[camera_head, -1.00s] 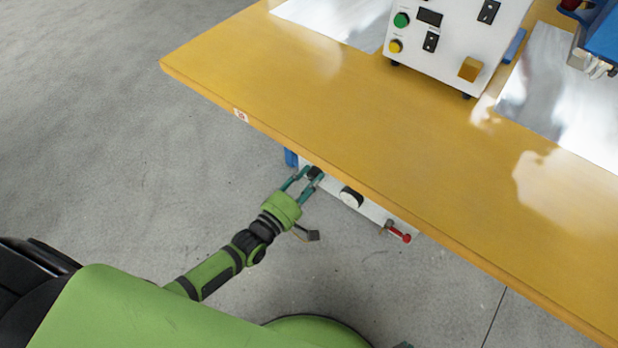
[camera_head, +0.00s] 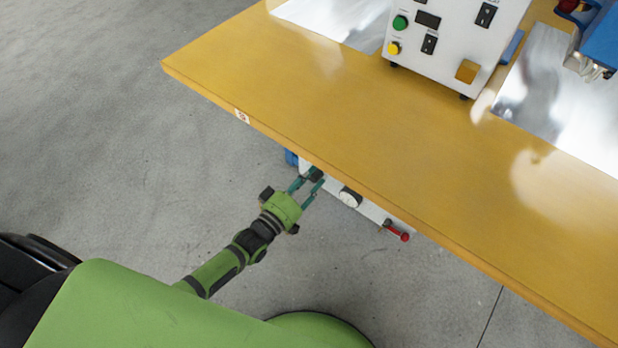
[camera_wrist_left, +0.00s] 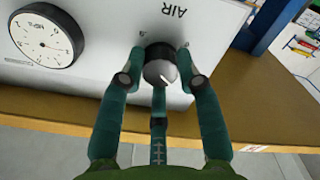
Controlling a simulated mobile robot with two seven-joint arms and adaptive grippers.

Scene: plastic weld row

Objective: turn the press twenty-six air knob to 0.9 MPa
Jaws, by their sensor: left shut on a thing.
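The air knob (camera_wrist_left: 160,68), dark with a silver face and a white pointer line, sits on a white panel (camera_wrist_left: 110,25) marked "AIR" in the left wrist view. The panel also shows under the table edge in the head view. My left gripper (camera_head: 308,182) is shut on the knob, with a teal finger on each side (camera_wrist_left: 163,72). A round white gauge (camera_wrist_left: 44,36) with a black rim is beside the knob, and it also shows in the head view (camera_head: 349,197). Its reading is too small to tell. My right gripper is not in view.
The yellow table (camera_head: 330,120) overhangs the panel. A red-handled valve (camera_head: 398,234) sticks out at the panel's right end. A blue part (camera_head: 291,158) is at its left end. A white control box (camera_head: 450,40) stands on the table. The grey floor in front is clear.

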